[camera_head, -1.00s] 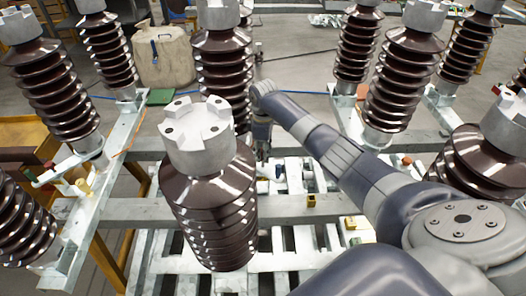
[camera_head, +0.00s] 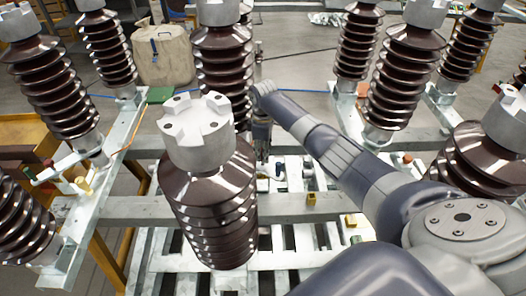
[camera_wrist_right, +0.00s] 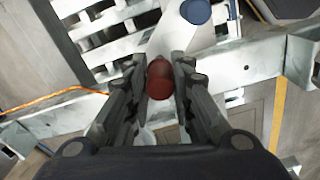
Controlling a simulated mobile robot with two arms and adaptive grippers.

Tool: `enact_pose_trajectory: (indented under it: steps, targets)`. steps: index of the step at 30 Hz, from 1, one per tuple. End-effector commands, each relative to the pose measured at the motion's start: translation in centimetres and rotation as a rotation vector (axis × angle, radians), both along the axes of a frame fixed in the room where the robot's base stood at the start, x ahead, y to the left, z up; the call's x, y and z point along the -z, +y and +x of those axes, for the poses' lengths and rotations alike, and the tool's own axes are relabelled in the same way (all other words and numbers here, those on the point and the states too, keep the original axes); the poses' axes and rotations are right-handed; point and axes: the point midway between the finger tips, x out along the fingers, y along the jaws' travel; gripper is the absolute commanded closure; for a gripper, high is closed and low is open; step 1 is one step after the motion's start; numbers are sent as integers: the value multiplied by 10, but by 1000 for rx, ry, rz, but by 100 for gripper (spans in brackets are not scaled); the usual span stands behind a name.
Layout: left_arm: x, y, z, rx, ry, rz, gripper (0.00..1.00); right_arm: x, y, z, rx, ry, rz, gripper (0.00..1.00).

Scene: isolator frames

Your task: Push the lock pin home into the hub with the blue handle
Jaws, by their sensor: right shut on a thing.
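In the right wrist view my right gripper (camera_wrist_right: 160,82) is shut on a dark red, round-ended knob (camera_wrist_right: 160,80), which sits between its two black fingers. The knob looks like the end of the lock pin; its shaft and tip are hidden below it. A blue round handle end (camera_wrist_right: 195,12) shows at the top of that view, on a light grey part (camera_wrist_right: 182,38) just ahead of the knob. In the head view my right gripper (camera_head: 262,150) points down behind the front insulator, small and partly hidden. A small blue spot (camera_head: 279,170) lies just right of it. My left gripper is not in view.
A brown ribbed insulator with a grey notched cap (camera_head: 198,130) stands close in front, left of my right arm. More insulators (camera_head: 222,60) stand around on the steel frame (camera_head: 285,207). A yellow block (camera_head: 311,198) sits on the beam. White slats lie below.

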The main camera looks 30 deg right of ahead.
Motion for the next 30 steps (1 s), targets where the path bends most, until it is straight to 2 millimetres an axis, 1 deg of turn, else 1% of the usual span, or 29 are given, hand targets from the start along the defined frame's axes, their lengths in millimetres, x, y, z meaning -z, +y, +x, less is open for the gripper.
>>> enact_pose_trajectory:
  steps: [30]
  targets:
    - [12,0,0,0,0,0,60,21,0,0,1,0,0,100]
